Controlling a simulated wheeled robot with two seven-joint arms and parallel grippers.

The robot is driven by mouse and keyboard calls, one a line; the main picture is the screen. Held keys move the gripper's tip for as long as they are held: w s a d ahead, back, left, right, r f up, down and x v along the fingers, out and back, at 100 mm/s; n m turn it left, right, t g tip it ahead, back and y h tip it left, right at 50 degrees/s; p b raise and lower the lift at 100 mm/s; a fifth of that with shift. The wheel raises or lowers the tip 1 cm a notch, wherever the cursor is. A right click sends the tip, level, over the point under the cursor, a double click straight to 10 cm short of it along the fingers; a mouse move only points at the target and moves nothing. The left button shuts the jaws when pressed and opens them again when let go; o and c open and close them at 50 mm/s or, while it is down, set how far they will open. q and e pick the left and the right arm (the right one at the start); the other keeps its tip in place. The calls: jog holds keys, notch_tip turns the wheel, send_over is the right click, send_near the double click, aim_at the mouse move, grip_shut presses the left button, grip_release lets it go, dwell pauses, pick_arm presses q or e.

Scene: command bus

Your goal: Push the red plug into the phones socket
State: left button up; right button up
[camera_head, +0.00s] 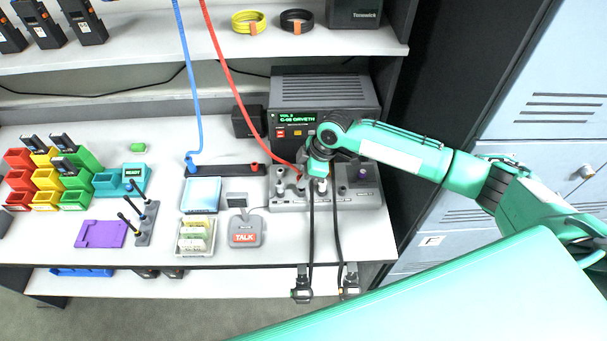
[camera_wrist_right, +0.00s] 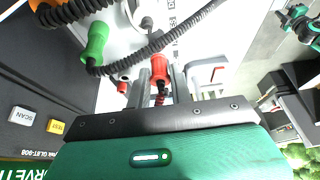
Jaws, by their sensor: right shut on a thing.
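My right gripper (camera_head: 318,172) is over the grey socket panel (camera_head: 345,203). In the right wrist view its two fingers (camera_wrist_right: 160,88) are shut on the red plug (camera_wrist_right: 160,68). A coiled red lead shows between the fingers, close to the palm. A small red-ringed round fitting (camera_wrist_right: 123,85) lies just left of the fingers; I cannot tell whether it is the phones socket, as no such label is readable. The plug's tip, and whether it touches a socket, cannot be made out. In the head view the gripper hides the plug. My left gripper is not seen.
A black coiled cord (camera_wrist_right: 130,62) with a green plug (camera_wrist_right: 97,42) crosses beside the fingers. A radio (camera_head: 325,95) stands behind the panel. Red (camera_head: 232,85) and blue (camera_head: 186,85) cables hang from above. Two dark cords hang over the desk's front edge. A TALK microphone (camera_head: 244,228) stands left.

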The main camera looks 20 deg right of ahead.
jog(key=shift+p, duration=0.65)
dwell(0.8)
jog(key=shift+f, duration=1.2)
dwell(1.3)
jog(key=o, duration=0.9)
notch_tip(320, 180, up, 8)
jog(key=p, duration=0.7)
